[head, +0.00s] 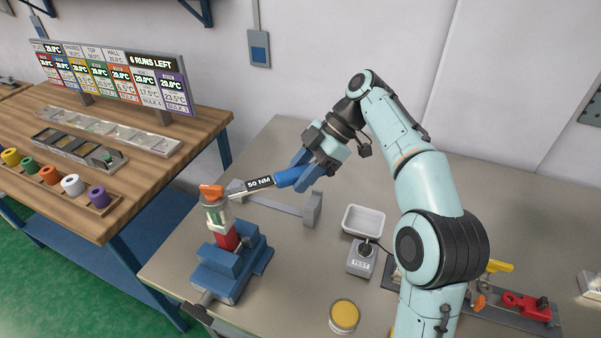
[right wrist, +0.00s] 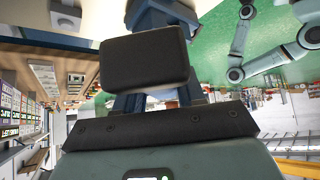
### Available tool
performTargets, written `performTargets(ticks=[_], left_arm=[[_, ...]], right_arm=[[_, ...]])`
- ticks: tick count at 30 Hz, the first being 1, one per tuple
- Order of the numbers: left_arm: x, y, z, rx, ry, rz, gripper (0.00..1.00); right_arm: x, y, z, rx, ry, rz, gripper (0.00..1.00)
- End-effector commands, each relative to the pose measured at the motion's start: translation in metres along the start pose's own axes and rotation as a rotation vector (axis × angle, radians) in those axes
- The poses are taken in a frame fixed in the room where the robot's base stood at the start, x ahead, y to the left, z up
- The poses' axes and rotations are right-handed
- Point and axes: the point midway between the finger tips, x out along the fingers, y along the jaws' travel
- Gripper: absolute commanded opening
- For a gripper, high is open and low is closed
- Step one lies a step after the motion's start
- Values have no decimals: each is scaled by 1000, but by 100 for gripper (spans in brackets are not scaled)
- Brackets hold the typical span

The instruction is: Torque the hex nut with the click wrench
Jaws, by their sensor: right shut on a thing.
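The click wrench (head: 260,184) has a blue handle and a dark shaft marked "50 NM". My right gripper (head: 300,174) is shut on its blue handle, and the wrench points left, tilted slightly down. Its head end reaches the top of a clear cylinder (head: 217,213) with green and red parts, clamped upright in a blue vise (head: 231,266). An orange piece (head: 211,191) sits on top of the cylinder. I cannot make out the hex nut separately, nor whether the wrench head is seated on it. My left gripper is not in view.
A white tray (head: 363,221), a TEST box (head: 361,260) and a yellow-topped tin (head: 344,316) stand on the grey table. A wooden bench (head: 190,119) with a display board and several coloured spools is at left.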

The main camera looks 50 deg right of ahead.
Motion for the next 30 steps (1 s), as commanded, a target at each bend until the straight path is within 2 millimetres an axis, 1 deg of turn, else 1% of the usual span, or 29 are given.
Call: performTargets(ticks=[3, 18, 22, 30], left_arm=[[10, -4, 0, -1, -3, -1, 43], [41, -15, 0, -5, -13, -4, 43], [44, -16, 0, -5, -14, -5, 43], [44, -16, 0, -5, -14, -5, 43]], right_arm=[[2, -5, 1, 16, 0, 18, 0], [3, -26, -1, 109, 0, 99, 0], [2, -29, -2, 124, 1, 112, 0], [1, -29, -2, 128, 2, 114, 0]])
